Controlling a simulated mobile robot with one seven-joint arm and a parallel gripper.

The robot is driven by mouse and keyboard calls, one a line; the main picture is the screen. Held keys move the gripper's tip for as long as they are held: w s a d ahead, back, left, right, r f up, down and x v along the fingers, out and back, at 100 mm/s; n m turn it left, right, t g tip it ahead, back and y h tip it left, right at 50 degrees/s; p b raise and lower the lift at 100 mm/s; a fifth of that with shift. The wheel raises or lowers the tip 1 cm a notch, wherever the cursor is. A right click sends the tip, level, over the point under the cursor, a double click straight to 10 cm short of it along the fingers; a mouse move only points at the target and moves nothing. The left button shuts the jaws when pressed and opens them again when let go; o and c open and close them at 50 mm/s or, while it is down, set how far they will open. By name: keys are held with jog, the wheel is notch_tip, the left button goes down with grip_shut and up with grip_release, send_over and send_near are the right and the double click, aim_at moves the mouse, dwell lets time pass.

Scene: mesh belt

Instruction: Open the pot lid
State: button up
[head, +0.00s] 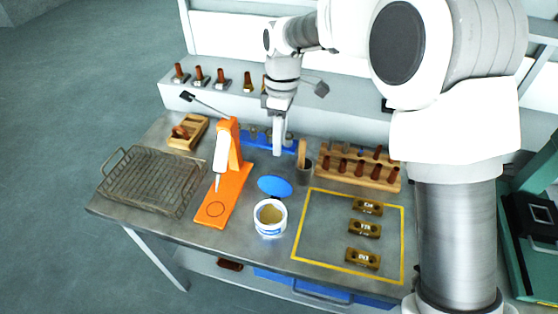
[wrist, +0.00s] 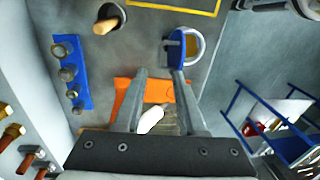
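The pot (head: 270,217) is a small white tub with brownish contents, on the metal table near the middle. Its blue lid (head: 275,186) stands raised at the pot's back edge, leaving the mouth uncovered. In the wrist view the pot (wrist: 195,45) shows at top centre, with the lid (wrist: 174,48) on its left side. My gripper (head: 278,152) points down behind the lid in the head view. In the wrist view its fingers (wrist: 158,74) are apart with nothing held between them. The right fingertip overlaps the lid's lower edge in the picture; I cannot tell whether they touch.
An orange stand (head: 235,160) with a white tool is left of the pot. A wire basket (head: 150,180) lies farther left. A yellow-outlined area (head: 325,235) at right holds brass blocks (head: 364,229).

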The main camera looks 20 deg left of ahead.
aim_at(277, 180)
jog(key=f, duration=0.4)
jog(key=s+f, duration=0.1)
jog(key=f, duration=0.2)
jog(key=shift+d, duration=0.1)
grip_shut()
jog(key=shift+w, duration=0.1)
dwell(1.1)
